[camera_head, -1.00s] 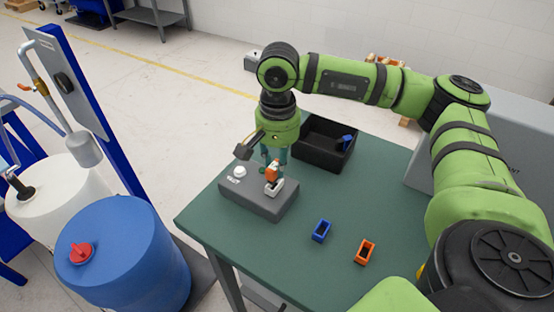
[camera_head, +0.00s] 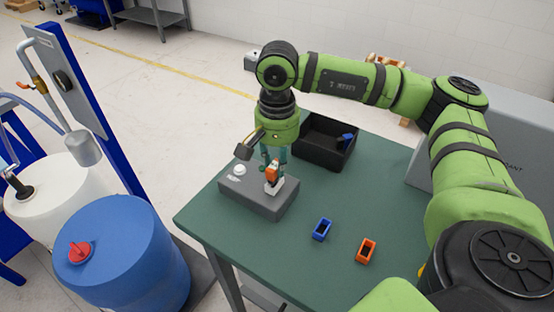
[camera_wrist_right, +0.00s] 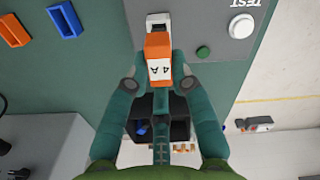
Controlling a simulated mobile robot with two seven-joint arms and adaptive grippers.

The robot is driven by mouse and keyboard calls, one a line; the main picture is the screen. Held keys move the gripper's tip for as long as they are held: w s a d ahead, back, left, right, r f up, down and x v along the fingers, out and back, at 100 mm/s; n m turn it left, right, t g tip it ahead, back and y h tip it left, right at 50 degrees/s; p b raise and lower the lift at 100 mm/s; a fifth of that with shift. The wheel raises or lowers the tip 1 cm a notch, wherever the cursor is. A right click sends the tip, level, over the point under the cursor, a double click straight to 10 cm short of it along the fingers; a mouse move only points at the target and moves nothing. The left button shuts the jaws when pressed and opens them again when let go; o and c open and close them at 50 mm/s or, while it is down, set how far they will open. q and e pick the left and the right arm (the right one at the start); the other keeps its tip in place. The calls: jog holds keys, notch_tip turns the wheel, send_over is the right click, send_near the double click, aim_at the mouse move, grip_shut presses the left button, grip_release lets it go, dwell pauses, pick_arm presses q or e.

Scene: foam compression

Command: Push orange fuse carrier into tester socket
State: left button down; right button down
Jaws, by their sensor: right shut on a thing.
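The orange fuse carrier (camera_head: 272,174), marked "4 A", shows upright at the white socket (camera_head: 274,189) of the grey tester (camera_head: 250,195). My right gripper (camera_head: 274,165) points down over the tester. In the right wrist view the fingers (camera_wrist_right: 157,83) are shut on the carrier (camera_wrist_right: 159,46). The carrier's far end meets the white socket (camera_wrist_right: 156,18) in that view. How deep it sits is hidden. My left gripper is not in view.
The tester has a white button (camera_wrist_right: 241,26) and a green light (camera_wrist_right: 203,52). A blue carrier (camera_head: 321,229) and another orange one (camera_head: 366,250) lie on the green table (camera_head: 290,245). A black bin (camera_head: 312,150) holding something blue stands behind the tester.

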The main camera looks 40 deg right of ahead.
jog(key=shift+f+b, duration=1.15)
jog(key=shift+f, duration=0.05)
jog(key=c, duration=1)
grip_release()
jog(key=shift+r, duration=0.1)
jog(key=shift+r+p, duration=1.6)
jog(key=shift+r, duration=1.3)
jog(key=shift+r, duration=0.3)
notch_tip(320, 180, up, 11)
jog(key=shift+r, duration=0.2)
jog(key=shift+r, duration=0.1)
